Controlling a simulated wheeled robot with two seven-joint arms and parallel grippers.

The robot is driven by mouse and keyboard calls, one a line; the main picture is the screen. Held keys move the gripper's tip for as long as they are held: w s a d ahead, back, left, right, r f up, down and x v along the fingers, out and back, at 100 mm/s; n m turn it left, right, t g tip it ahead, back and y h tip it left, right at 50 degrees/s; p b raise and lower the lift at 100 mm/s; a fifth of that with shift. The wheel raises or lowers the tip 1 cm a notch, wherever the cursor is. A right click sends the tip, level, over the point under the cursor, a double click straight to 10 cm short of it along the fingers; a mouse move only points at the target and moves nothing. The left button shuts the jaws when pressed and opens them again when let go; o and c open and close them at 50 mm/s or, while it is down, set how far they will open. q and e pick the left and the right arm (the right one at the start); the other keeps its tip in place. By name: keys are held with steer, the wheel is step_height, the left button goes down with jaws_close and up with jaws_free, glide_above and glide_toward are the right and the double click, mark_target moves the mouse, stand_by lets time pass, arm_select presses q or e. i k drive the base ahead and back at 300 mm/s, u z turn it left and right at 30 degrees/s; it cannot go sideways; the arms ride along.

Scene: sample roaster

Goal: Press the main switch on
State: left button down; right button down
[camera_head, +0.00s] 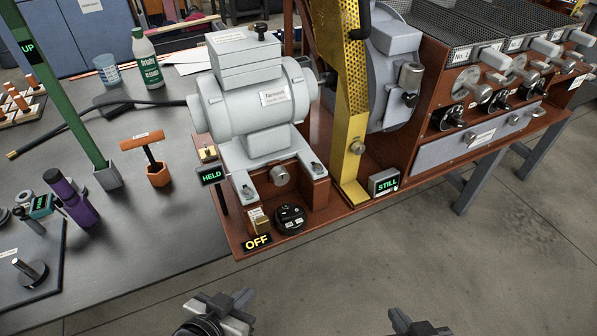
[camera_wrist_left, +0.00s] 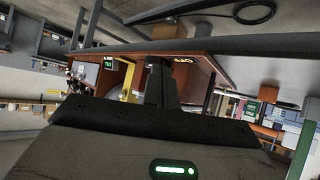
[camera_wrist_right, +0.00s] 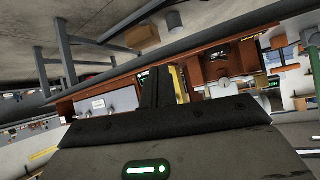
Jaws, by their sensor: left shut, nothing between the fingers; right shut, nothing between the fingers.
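A black round fixture (camera_head: 290,217) with small pale labels sits on the front left corner of the red-brown machine base (camera_head: 240,232). A small brass-coloured block (camera_head: 258,221) stands left of it, and a display reading OFF (camera_head: 256,242) is in front of the block. I cannot tell for sure which of the two is the main switch. The OFF display also shows, tilted over, in the left wrist view (camera_wrist_left: 184,58). My left gripper (camera_head: 241,298) is shut and empty, in front of and below that corner, apart from it. My right gripper (camera_head: 402,320) is shut and empty, further right over the floor.
A grey motor (camera_head: 255,97) stands behind the switch area, beside a HELD display (camera_head: 212,175). A yellow upright (camera_head: 352,100) and a STILL display (camera_head: 384,182) are to the right. The grey table (camera_head: 130,235) lies left. The floor in front (camera_head: 430,250) is clear.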

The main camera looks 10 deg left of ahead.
mark_target(286, 214)
steer(key=k, duration=1.35)
steer(key=u, duration=0.6)
steer(key=i, duration=1.25)
steer(key=z, duration=0.1)
